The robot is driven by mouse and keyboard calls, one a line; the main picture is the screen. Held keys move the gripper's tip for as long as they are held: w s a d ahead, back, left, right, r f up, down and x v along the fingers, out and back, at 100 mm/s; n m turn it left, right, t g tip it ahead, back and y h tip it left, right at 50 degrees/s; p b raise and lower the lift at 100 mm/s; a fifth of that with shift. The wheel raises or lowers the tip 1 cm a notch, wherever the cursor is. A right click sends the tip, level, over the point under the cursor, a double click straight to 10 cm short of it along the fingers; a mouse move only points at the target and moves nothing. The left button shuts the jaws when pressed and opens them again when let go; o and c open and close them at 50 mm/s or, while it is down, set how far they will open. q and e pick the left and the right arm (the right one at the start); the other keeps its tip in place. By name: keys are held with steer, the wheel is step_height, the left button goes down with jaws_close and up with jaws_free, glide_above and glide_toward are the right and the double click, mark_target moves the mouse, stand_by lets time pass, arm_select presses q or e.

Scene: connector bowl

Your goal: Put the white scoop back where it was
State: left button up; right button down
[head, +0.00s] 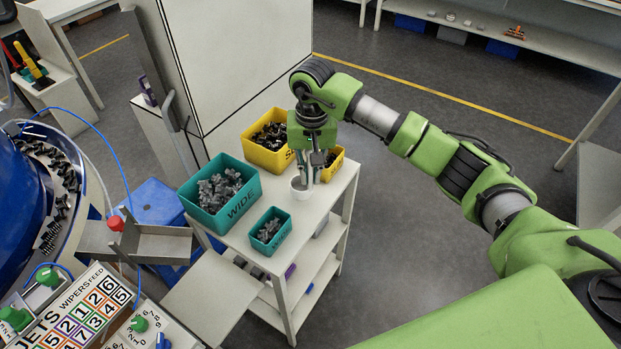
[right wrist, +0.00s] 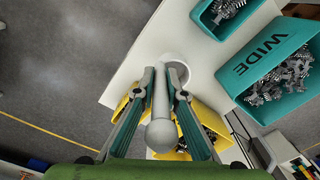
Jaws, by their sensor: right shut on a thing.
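My right gripper (head: 312,166) points down over the back right part of the white cart top. In the right wrist view its two fingers (right wrist: 163,82) are shut on the pale handle of the white scoop (right wrist: 160,108). The handle's rounded end faces the camera. My left gripper is not in view.
Around the cup stand a large teal WIDE bin (head: 236,207), a small teal bin (head: 282,238), a large yellow bin (head: 257,156) and a small yellow bin (head: 337,169), holding dark or grey parts. A white cabinet wall (head: 225,60) rises behind the cart. Free floor lies to the right.

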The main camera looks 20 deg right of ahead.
mark_target(311, 182)
step_height(311, 182, down, 3)
steer(key=shift+w+r+p, duration=0.1)
steer(key=shift+p, duration=0.85)
steer(key=shift+f, duration=0.25)
steer(key=shift+f, duration=0.1)
steer(key=shift+f+b, duration=0.15)
steer(key=shift+b, duration=0.15)
steer(key=c, duration=2.1)
jaws_free()
steer(key=shift+r, duration=0.2)
